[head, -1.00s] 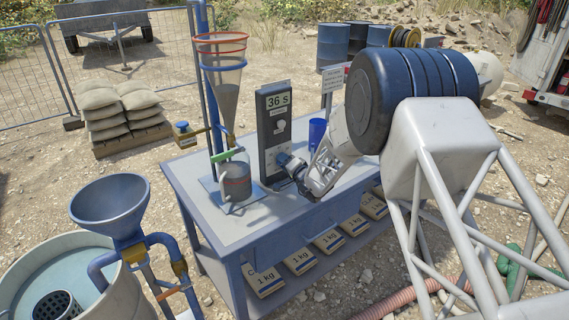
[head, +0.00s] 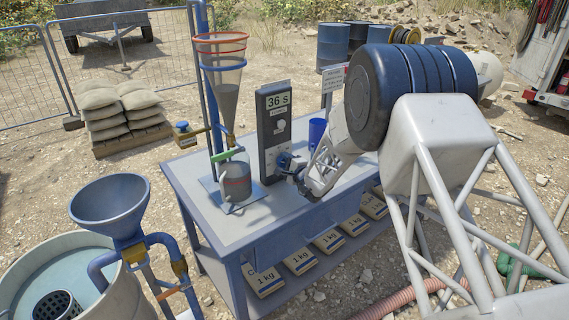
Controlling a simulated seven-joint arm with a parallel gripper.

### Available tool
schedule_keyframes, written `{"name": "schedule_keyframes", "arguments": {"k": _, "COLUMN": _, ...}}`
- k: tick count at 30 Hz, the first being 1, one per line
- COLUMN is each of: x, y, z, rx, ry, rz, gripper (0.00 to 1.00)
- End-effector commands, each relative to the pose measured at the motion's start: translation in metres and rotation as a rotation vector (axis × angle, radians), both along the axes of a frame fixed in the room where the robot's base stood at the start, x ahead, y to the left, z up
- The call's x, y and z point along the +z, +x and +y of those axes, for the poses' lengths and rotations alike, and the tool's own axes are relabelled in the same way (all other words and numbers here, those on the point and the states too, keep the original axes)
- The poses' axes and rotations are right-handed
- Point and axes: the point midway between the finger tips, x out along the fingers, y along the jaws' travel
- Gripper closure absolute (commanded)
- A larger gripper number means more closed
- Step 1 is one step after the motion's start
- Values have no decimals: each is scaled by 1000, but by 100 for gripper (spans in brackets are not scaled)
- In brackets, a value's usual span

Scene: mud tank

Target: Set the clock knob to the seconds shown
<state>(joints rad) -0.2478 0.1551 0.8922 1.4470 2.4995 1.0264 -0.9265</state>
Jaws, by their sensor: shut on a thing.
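The clock is a tall dark panel (head: 264,131) standing on the blue-framed table. A card at its top (head: 278,100) reads "36 S". A pale round part (head: 281,125) sits at mid-height on its face. The clock knob (head: 284,160) is low on the face, partly hidden by my gripper. My gripper (head: 290,165) reaches in from the right and is shut on the knob. The knob's pointer and scale marks are too small to read.
A clear funnel with red and blue rings (head: 222,75) stands left of the clock over a grey jug (head: 236,180). A blue cup (head: 317,132) stands behind my wrist. The table's front left top (head: 240,220) is clear.

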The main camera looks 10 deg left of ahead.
Motion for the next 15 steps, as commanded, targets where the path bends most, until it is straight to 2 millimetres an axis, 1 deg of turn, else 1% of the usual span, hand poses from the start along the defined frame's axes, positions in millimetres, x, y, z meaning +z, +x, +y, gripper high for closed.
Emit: {"name": "schedule_keyframes", "arguments": {"k": 15, "x": -1, "y": 0, "z": 0, "rx": -1, "ry": 330, "rz": 330, "gripper": 76}}
